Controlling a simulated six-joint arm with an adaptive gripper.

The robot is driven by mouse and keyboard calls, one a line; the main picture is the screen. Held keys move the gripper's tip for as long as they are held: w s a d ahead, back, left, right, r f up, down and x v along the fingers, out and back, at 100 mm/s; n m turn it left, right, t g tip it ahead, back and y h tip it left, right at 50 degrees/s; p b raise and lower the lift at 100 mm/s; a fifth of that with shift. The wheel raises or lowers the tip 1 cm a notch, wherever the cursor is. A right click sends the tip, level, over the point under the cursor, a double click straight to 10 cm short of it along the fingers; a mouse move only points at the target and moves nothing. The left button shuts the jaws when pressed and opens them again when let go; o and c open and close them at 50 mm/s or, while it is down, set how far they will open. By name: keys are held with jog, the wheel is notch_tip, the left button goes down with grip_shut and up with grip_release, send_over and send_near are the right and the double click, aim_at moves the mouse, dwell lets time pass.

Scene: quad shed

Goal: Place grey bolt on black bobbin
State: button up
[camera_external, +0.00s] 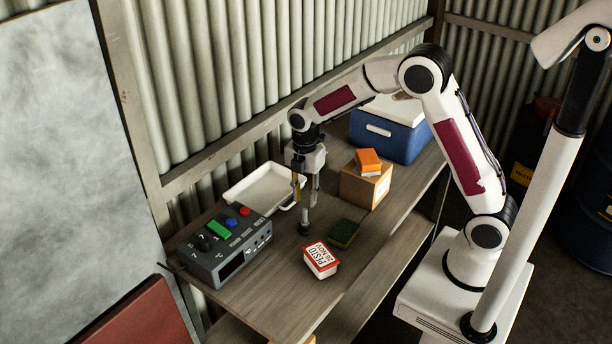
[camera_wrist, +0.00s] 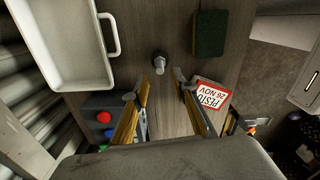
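A small grey upright piece, seemingly the grey bolt (camera_wrist: 160,57), stands on the wooden table in the wrist view, between and beyond my fingertips. A dark round base, seemingly the black bobbin (camera_external: 305,229), shows beneath my gripper in the external view. The bolt appears to be on or right at this dark base; the exact contact is too small to tell. My gripper (camera_wrist: 164,83) points down with its fingers apart and nothing between them. It also shows in the external view (camera_external: 306,195), just above the dark base.
A white tray (camera_external: 264,186) and a grey control box (camera_external: 226,262) with coloured buttons lie left of my gripper. A pesto box (camera_external: 321,261) and a green sponge (camera_external: 344,234) lie right of it. A cardboard box (camera_external: 366,188) with an orange block (camera_external: 368,160) and a blue cooler (camera_external: 390,135) stand behind.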

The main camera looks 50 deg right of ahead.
jog(key=shift+s+d+r, duration=0.15)
jog(key=shift+s+r, duration=0.05)
jog(key=shift+r, duration=0.3)
jog(key=s+d+r+m+t, duration=0.35)
jog(key=s+r+m, duration=0.55)
jog(key=s+r, duration=0.4)
jog(key=s+d+r+m+t, duration=0.1)
jog(key=s+r+m, duration=0.1)
jog(key=s+m, duration=0.3)
jog(key=s+d+r+m+t, duration=0.1)
jog(key=s+d+r+m, duration=0.1)
jog(key=s+m, duration=0.3)
jog(key=shift+s+m, duration=0.4)
jog(key=shift+s, duration=1.75)
